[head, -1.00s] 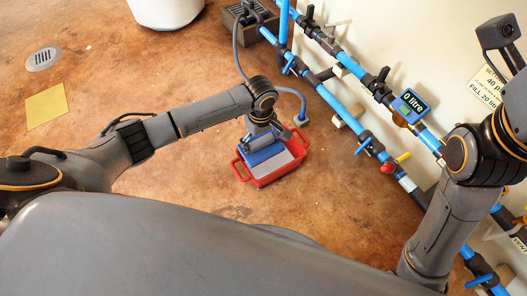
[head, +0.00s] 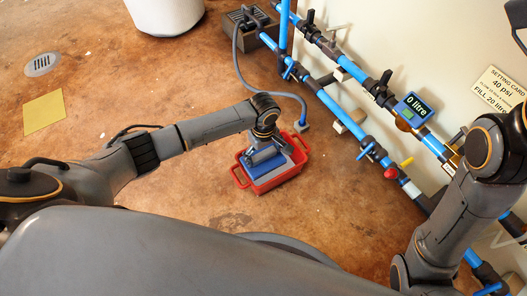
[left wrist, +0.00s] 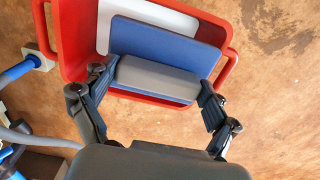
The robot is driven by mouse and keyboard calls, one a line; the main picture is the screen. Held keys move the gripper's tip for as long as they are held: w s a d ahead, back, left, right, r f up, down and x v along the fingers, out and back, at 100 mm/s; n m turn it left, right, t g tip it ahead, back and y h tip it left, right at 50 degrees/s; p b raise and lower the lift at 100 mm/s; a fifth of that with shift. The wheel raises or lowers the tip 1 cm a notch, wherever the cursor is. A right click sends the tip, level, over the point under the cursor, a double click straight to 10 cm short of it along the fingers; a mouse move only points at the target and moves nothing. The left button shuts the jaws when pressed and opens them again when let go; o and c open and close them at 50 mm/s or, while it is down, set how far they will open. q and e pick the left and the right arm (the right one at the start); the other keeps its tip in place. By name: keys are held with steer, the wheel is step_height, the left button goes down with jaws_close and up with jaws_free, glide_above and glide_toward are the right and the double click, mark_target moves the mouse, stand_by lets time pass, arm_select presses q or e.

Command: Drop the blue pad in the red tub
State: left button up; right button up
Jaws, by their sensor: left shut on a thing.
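The red tub (head: 287,177) stands on the floor, with a pale surface inside it. The blue pad (head: 252,171) is a flat slab with a grey block on its top. My left gripper (head: 265,153) is shut on the pad by this grey block and holds it over the tub. In the left wrist view the fingers (left wrist: 158,85) sit at both ends of the grey block (left wrist: 155,76). The blue pad (left wrist: 175,42) overlaps the red tub (left wrist: 72,40) there. I cannot tell whether the pad touches the tub. My right gripper is out of view.
Blue pipes (head: 330,105) with valves and a meter (head: 413,109) reading "0 litre" run along the wall at right. A grey hose (head: 280,95) lies behind the tub. A yellow sheet (head: 44,113) and a drain (head: 42,65) are at left. Floor around the tub is mostly clear.

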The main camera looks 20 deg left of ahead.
arm_select(q)
steer(key=shift+f, duration=0.2)
steer(key=o, duration=0.9)
steer(key=shift+o, duration=0.3)
